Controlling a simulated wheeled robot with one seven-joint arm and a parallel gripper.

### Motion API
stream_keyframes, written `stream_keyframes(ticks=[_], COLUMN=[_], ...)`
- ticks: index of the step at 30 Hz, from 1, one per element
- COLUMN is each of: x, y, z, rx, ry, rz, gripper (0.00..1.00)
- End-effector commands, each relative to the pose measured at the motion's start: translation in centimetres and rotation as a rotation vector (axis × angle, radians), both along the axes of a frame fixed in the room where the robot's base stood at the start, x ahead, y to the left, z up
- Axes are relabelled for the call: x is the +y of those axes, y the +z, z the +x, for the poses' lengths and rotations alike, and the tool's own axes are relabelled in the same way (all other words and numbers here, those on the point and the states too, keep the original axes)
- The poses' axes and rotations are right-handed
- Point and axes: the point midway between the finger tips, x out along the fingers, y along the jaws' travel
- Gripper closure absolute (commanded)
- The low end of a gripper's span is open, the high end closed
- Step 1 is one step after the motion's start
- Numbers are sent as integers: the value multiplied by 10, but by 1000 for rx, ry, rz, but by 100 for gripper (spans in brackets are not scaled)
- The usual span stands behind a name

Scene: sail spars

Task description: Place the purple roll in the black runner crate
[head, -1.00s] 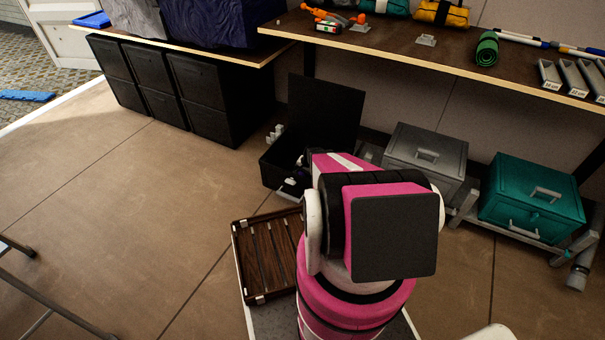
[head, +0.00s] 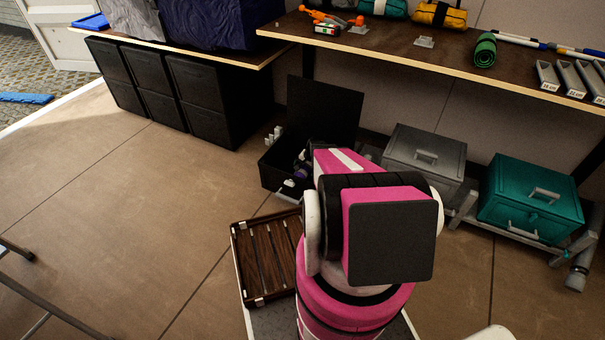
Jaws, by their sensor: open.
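The black runner crate (head: 272,174) stands on the floor at the back centre with its lid (head: 325,108) raised. A small purple patch (head: 302,171), which looks like the purple roll, shows inside the crate near its right side. My arm hides the rest of it. My gripper (head: 309,160) is at the crate's opening, close to the purple patch. Only a small part of the gripper shows beside my pink arm. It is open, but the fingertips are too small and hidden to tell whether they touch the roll.
A grey crate (head: 426,152) and a teal crate (head: 530,199) stand right of the black one on a low rack. A slatted wooden tray (head: 262,262) lies in front. A shelf (head: 400,45) with a green roll (head: 484,50) runs above.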

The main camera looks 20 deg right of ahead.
Motion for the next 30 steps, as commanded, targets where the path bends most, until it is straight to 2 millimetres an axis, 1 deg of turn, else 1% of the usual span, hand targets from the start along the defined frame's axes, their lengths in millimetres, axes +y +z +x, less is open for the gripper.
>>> stream_keyframes(ticks=[1,6,11,14,17,20,21,23,24,26,27,30], x=[-2,-8,-11,-5,17,52,67,89,102,118,127,144], y=[13,38,50,63,97,149,172,205,226,254,271,303], z=[-4,-10,-12,-18,-36,-68,-84,-109,-126,-151,-166,-199], rx=[-1,-1,0,2,8,23,31,43,52,65,75,93], ry=[0,0,1,21,96,226,288,381,440,523,572,676], rz=[0,0,0,-6,-30,-73,-96,-129,-153,-185,-206,-251], gripper=[2,2,2,2,2,2,2,2,2,2,2,2])
